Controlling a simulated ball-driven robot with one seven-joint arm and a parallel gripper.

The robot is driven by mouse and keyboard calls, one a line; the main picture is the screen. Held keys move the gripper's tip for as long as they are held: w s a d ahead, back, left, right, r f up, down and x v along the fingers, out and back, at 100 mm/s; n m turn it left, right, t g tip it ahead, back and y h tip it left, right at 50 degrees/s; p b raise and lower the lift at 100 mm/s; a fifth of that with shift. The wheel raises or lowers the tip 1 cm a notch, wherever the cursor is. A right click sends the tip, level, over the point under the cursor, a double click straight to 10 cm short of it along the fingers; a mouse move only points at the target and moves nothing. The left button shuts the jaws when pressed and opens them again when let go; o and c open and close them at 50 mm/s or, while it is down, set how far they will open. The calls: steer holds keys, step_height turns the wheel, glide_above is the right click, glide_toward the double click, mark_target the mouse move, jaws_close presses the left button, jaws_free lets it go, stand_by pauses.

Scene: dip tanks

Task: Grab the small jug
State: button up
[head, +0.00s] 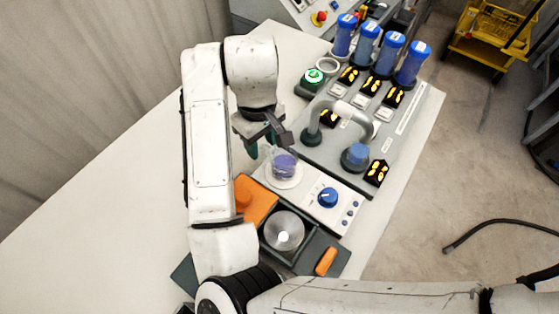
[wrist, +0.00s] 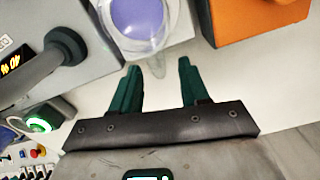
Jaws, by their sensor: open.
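A small clear jug (head: 285,164) with purple liquid stands on a round white plate on a stirrer-like unit in the head view. In the wrist view the jug (wrist: 140,18) is at the top, cut off by the frame edge, with a clear handle or spout pointing toward my gripper. My gripper (wrist: 158,72) is open, its two dark green fingers apart with nothing held between them. The clear protruding part lies just beyond and between the fingertips in that view. In the head view my gripper (head: 263,147) is just left of the jug, partly hidden by its own dark body.
A blue knob (head: 327,197) is right of the jug. An orange block (head: 255,199) and a metal bowl-like part (head: 284,231) are in front. A grey curved pipe (head: 345,109) and several blue-capped cylinders stand behind. The white table (head: 110,200) is clear at left.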

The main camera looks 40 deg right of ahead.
steer(key=shift+f, duration=1.25)
steer(key=shift+c, duration=0.4)
jaws_close()
